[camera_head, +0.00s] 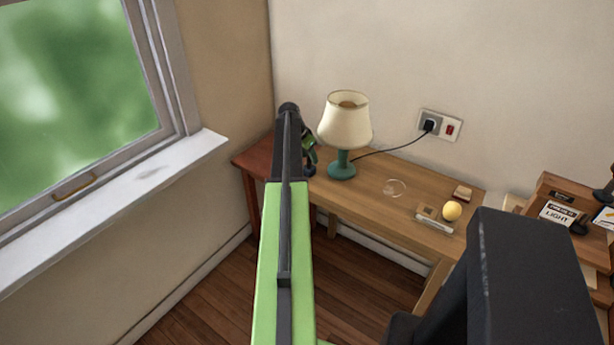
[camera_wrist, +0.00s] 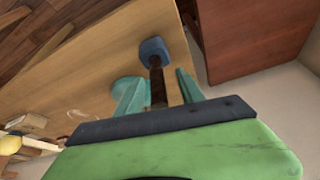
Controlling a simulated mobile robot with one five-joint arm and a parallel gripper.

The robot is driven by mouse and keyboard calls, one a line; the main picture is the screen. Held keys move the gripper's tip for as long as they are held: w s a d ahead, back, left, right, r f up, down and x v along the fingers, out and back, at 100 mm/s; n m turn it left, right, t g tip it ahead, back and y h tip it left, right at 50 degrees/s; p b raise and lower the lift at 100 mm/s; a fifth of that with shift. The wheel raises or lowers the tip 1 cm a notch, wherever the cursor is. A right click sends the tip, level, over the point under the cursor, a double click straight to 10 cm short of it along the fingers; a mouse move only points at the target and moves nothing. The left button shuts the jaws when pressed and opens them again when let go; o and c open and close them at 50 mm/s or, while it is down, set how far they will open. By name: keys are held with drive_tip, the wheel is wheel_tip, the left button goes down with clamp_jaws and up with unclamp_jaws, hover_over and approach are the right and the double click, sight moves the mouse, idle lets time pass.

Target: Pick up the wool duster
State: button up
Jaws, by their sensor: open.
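What seems to be the wool duster, a blue-ended thing with a dark brown shaft (camera_wrist: 153,50), shows in the wrist view over the wooden desk. Its shaft runs back between the two teal fingers of my gripper (camera_wrist: 160,86). The near part is hidden by my gripper's body. The jaws are open, one finger on each side of the shaft; I cannot tell whether either touches it. In the head view my gripper (camera_head: 309,152) is left of the lamp, partly behind my arm, and only a small blue bit shows below it.
A lamp (camera_head: 345,122) with a cream shade and teal base stands close on the right. Its cord runs to a wall socket (camera_head: 439,125). A yellow ball (camera_head: 452,211) and small items lie further right on the desk (camera_head: 385,205). A red-brown table (camera_head: 255,160) adjoins left.

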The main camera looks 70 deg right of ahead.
drive_tip(key=b+x, duration=0.1)
drive_tip(key=x, duration=0.2)
drive_tip(key=shift+b, duration=0.3)
drive_tip(key=shift+r, duration=0.2)
clamp_jaws()
